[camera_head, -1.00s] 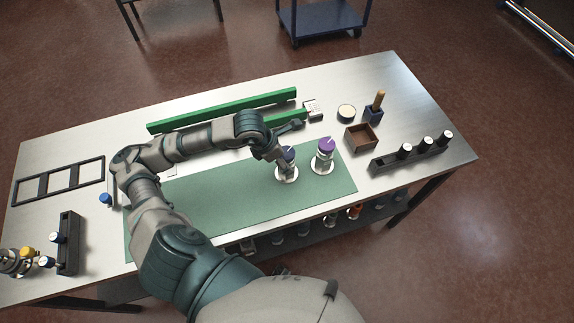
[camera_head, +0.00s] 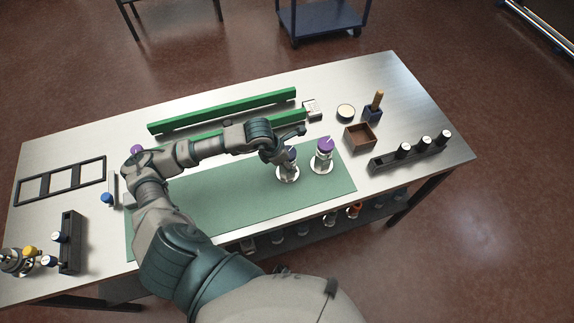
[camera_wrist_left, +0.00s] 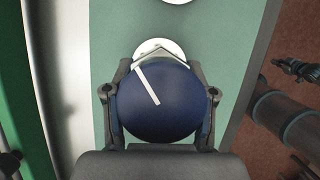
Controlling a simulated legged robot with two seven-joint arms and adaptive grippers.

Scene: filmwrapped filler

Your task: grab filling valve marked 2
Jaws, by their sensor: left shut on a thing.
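A filling valve with a dark blue round cap (camera_head: 291,153) and a white base disc stands on the green mat (camera_head: 220,205). My left gripper (camera_head: 283,158) is at this valve, just below its cap. In the left wrist view the blue cap (camera_wrist_left: 160,103), with a white line on it, sits between the two fingers of the left gripper (camera_wrist_left: 160,112), which is shut on the valve. A second valve with a purple cap (camera_head: 325,145) stands upright just to the right, apart from the gripper. No number is readable on either valve. My right gripper is not in view.
Green rails (camera_head: 225,110) lie behind the arm. A brown box (camera_head: 360,137), a round tub (camera_head: 346,112) and a black rack with white-topped pieces (camera_head: 410,152) are at right. A black frame (camera_head: 60,181) and another rack (camera_head: 70,243) are at left. The mat's front is clear.

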